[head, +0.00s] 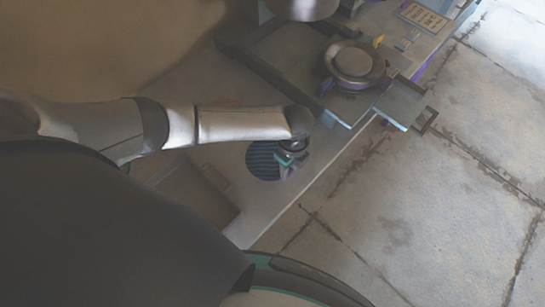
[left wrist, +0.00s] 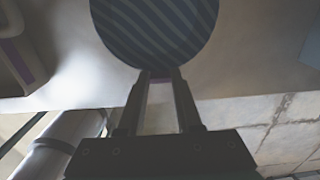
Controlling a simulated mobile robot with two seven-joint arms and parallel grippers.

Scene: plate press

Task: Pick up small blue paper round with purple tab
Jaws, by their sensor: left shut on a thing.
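The small blue paper round (head: 262,160) with darker stripes lies at or just above the bench top near its front edge in the head view. It also fills the top middle of the left wrist view (left wrist: 155,28). My left gripper (head: 287,160) is over the round's right side in the head view. In the left wrist view its fingertips (left wrist: 161,74) meet the round's near edge, and it is shut on the round. I cannot tell whether the round is clear of the bench. My right gripper is not in view.
A press (head: 354,65) with a round dark head and purple parts stands on the bench at the upper right. A flat grey tray (head: 195,192) lies left of the round. The bench edge (head: 272,222) drops to a stone floor (head: 400,220).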

